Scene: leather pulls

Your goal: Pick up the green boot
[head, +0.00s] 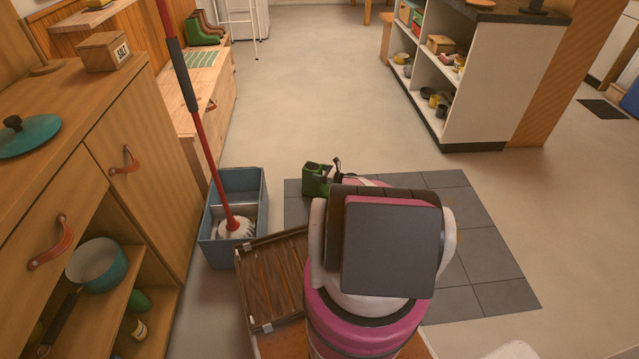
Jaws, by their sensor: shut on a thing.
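The green boot (316,179) shows just beyond my arm in the head view, above the grey tiled patch of floor. My gripper (337,170) is shut on the green boot; only a small dark part of it shows beside the boot. My own arm hides most of the gripper and the lower part of the boot. More boots, green (203,36) and brown, stand on a wooden bench at the back left.
A blue-grey bucket (261,188) with a red-handled mop (185,85) stands left of the boot. A brown slatted wooden piece (270,285) lies beside my arm. A wooden cabinet (165,215) borders the left. White shelves (478,105) stand back right. The middle floor is clear.

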